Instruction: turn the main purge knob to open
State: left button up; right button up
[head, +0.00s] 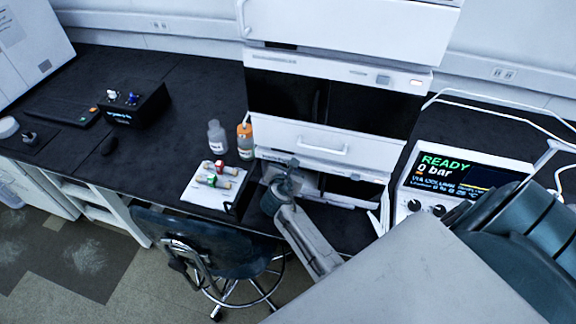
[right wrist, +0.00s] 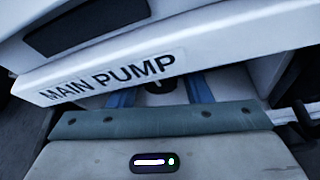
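The white main pump front, labelled MAIN PUMP (right wrist: 112,78), spans the right wrist view. Below its label, a small dark round part, apparently the main purge knob (right wrist: 158,84), shows in shadow. My right gripper (right wrist: 160,94) has its two bluish fingers apart, one on each side of this knob. I cannot tell whether they touch it. The fingertips are partly hidden under the labelled panel. In the head view my grey right arm reaches up to the bottom module (head: 340,172) of the white stack, and the knob is hidden there. My left gripper is not in view.
A display unit (head: 465,172) reading READY and 0 bar stands right of the stack. A chair (head: 205,240) stands before the bench. The far-left benchtop has free room.

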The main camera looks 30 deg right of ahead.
jog(key=c, duration=0.7)
